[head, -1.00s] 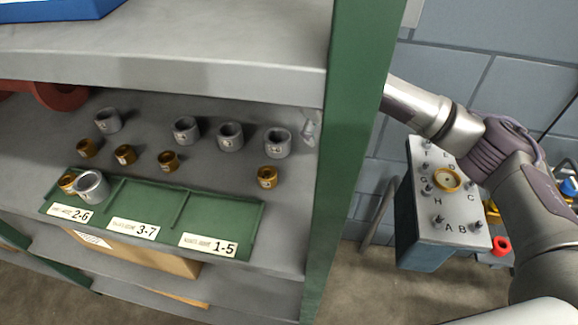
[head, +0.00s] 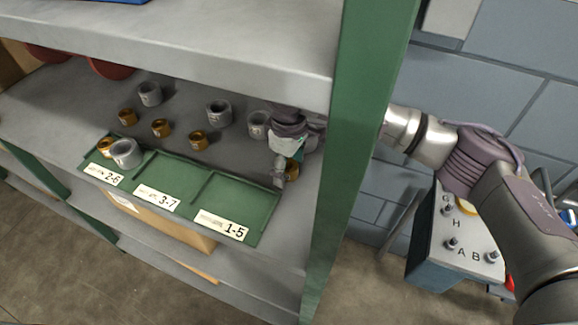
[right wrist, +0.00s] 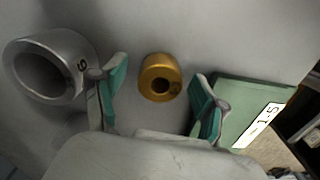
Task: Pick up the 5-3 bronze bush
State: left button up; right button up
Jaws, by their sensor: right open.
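A bronze bush (right wrist: 160,77) stands on the grey shelf between my right gripper's spread fingers in the right wrist view, apart from both; its marking is too small to read. In the head view this bush (head: 292,168) is mostly hidden by my right gripper (head: 283,163), which is open and empty, reaching in from the right. Other bronze bushes stand farther left: one (head: 197,140), another (head: 161,128) and another (head: 127,116). My left gripper is not in view.
A large steel bush (right wrist: 48,68) stands left of the fingers. A green tray (head: 232,190) with labels 2-6, 3-7 and 1-5 lies at the shelf's front; its 2-6 compartment holds a bronze and a steel bush. A green post (head: 352,150) and the upper shelf (head: 200,45) bound the opening.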

grip_shut()
dwell(0.4)
jog(key=shift+r, duration=0.15)
